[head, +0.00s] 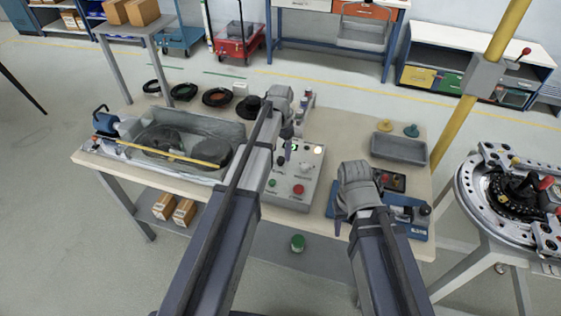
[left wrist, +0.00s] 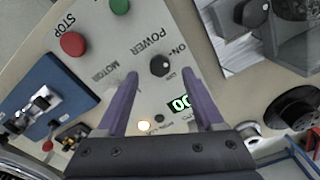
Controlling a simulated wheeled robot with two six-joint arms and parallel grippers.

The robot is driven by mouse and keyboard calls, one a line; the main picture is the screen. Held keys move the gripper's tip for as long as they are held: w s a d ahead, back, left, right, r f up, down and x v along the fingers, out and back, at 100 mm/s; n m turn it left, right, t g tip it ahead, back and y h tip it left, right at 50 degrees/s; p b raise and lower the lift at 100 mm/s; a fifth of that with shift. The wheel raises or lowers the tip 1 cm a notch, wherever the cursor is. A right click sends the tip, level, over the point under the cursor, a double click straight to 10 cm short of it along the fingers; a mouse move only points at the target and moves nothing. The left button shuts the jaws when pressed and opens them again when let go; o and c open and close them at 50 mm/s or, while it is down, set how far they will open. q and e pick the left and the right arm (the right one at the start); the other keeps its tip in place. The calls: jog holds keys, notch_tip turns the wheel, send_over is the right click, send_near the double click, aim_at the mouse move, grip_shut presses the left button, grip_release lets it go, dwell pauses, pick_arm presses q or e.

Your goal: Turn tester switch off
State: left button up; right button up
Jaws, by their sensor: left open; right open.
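The tester (head: 290,194) is a light grey box with a sloped panel near the middle of the bench. In the left wrist view its panel (left wrist: 115,45) carries a black round power switch (left wrist: 160,65) with ON and OFF marks, a green button (left wrist: 119,6), a red stop button (left wrist: 73,44), a lit display (left wrist: 180,103) and a glowing lamp (left wrist: 144,126). My left gripper (head: 285,153) is open over the panel. In the wrist view its fingertips (left wrist: 159,73) lie either side of the switch; contact cannot be told. My right gripper (head: 341,218) is open near the bench front.
A grey basin (head: 232,130) stands left of the tester. A blue fixture (head: 415,229) and a grey tray (head: 399,149) are to the right. Black rings (head: 217,97) lie at the back. A round ring fixture (head: 480,203) stands right of the bench.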

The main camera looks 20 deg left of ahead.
aim_at(280, 159)
pick_arm(q)
notch_tip(280, 159, down, 3)
jog(key=shift+f+b, duration=0.15)
jog(key=shift+b, duration=1)
grip_shut()
